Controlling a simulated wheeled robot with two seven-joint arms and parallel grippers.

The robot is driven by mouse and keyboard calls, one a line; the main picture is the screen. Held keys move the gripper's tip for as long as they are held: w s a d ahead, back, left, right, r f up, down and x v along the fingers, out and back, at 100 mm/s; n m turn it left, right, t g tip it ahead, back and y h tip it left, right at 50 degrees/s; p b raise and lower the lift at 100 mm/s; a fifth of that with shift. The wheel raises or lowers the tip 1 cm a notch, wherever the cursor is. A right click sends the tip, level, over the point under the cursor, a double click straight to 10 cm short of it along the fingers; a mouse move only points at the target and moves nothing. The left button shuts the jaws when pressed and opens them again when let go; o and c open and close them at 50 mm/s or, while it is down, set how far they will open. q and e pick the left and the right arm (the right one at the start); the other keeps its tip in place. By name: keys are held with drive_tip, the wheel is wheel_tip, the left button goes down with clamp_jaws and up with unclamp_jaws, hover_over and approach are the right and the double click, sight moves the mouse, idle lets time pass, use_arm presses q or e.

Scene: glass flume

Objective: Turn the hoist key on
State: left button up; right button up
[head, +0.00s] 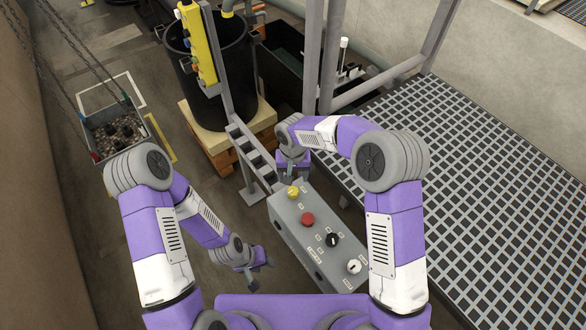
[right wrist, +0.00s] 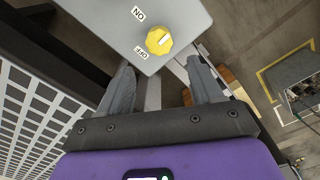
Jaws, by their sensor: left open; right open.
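A grey control box (head: 318,256) stands in front of me. On its top are a yellow knob (head: 293,192) at the far end, a red button (head: 307,219), a black knob (head: 332,240) and a white knob (head: 354,267). Their labels are too small to read in the head view. In the right wrist view the yellow knob (right wrist: 159,41) has a pale pointer mark and ON and OFF labels beside it. My right gripper (right wrist: 161,70) is open, its fingers apart just short of this knob, holding nothing. My left gripper (head: 256,275) is open and empty, low left of the box.
A metal grating (head: 480,150) lies to the right. A black barrel (head: 215,75) on a wooden pallet (head: 222,145), a post with a yellow pendant (head: 196,45) and a frame stand behind the box. A chained tray of stones (head: 98,148) is at left. Floor left of the box is clear.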

sight(293, 190)
drive_tip(key=shift+s+f, duration=0.75)
drive_tip(key=shift+f, duration=0.15)
wheel_tip(293, 190, down, 4)
drive_tip(key=shift+w, duration=0.15)
drive_tip(key=shift+f, duration=0.5)
use_arm(q)
drive_tip(key=shift+s, duration=0.6)
use_arm(e)
drive_tip(key=c, duration=1)
drive_tip(key=shift+c, duration=0.2)
